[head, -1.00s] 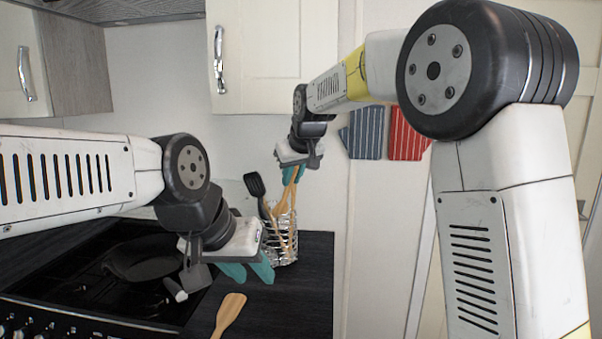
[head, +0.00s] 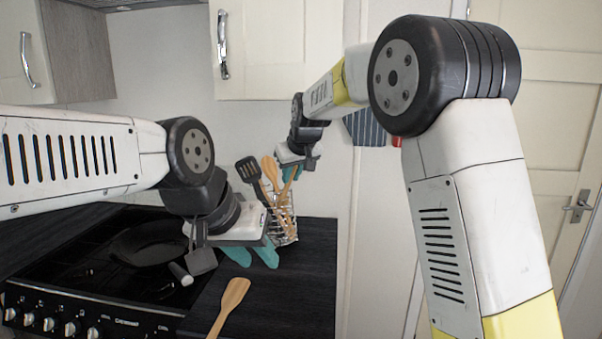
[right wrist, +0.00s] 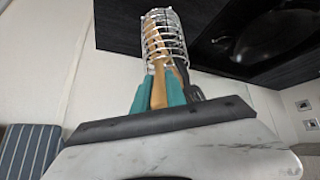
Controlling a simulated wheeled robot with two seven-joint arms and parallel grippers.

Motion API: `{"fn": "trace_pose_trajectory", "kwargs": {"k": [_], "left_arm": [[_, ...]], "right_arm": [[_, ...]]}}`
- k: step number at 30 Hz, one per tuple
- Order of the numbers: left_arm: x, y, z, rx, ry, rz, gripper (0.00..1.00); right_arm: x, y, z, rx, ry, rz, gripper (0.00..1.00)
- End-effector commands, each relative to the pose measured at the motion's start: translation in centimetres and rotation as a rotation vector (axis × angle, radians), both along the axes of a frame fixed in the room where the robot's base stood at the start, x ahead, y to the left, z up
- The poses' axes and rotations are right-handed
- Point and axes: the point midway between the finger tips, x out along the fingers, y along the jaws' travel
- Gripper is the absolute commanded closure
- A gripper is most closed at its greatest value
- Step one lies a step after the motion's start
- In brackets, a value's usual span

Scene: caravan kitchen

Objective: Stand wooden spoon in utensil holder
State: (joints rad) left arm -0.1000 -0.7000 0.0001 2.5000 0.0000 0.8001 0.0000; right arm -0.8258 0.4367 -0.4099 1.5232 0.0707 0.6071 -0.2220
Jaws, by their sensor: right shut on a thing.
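The wire utensil holder (head: 288,236) stands at the back of the dark counter, partly hidden behind my left gripper. My right gripper (head: 292,173) is above it, shut on a wooden spoon (head: 284,194) whose lower part is inside the holder. In the right wrist view, the teal fingers (right wrist: 158,94) close around the wooden shaft, which runs into the wire holder (right wrist: 163,36). My left gripper (head: 252,257) is lower, in front of the holder, its teal fingers apart with nothing seen between them.
A black slotted turner (head: 248,169) and another wooden utensil (head: 270,170) lean in the holder. A wooden spatula (head: 232,299) lies on the counter in front. The hob with a dark pan (head: 147,245) is at left. Striped mitts (head: 366,128) hang at right.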

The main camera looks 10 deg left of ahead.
Motion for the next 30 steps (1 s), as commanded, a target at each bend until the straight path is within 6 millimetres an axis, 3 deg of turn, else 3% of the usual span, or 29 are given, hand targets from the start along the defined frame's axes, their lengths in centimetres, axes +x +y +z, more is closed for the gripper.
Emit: {"fn": "trace_pose_trajectory", "kwargs": {"k": [1, 12, 13, 16, 26, 30], "left_arm": [[0.0, 0.0, 0.0, 0.0, 0.0, 0.0, 0.64], [0.0, 0.0, 0.0, 0.0, 0.0, 0.0, 0.64], [0.0, 0.0, 0.0, 0.0, 0.0, 0.0, 0.64], [0.0, 0.0, 0.0, 0.0, 0.0, 0.0, 0.64], [0.0, 0.0, 0.0, 0.0, 0.0, 0.0, 0.64], [0.0, 0.0, 0.0, 0.0, 0.0, 0.0, 0.64]], "right_arm": [[-0.1, 0.1, -0.7, -0.005, 0.011, 0.001, 1.0], [0.0, 0.2, -0.7, -0.004, 0.009, 0.002, 1.0], [0.0, 0.2, -0.7, -0.004, 0.009, 0.002, 0.78], [0.0, 0.1, -0.6, -0.003, 0.006, 0.001, 0.59], [0.0, 0.0, -0.3, -0.002, 0.005, 0.0, 0.59], [-0.8, -0.3, 1.0, 0.001, 0.002, 0.001, 0.59]]}}
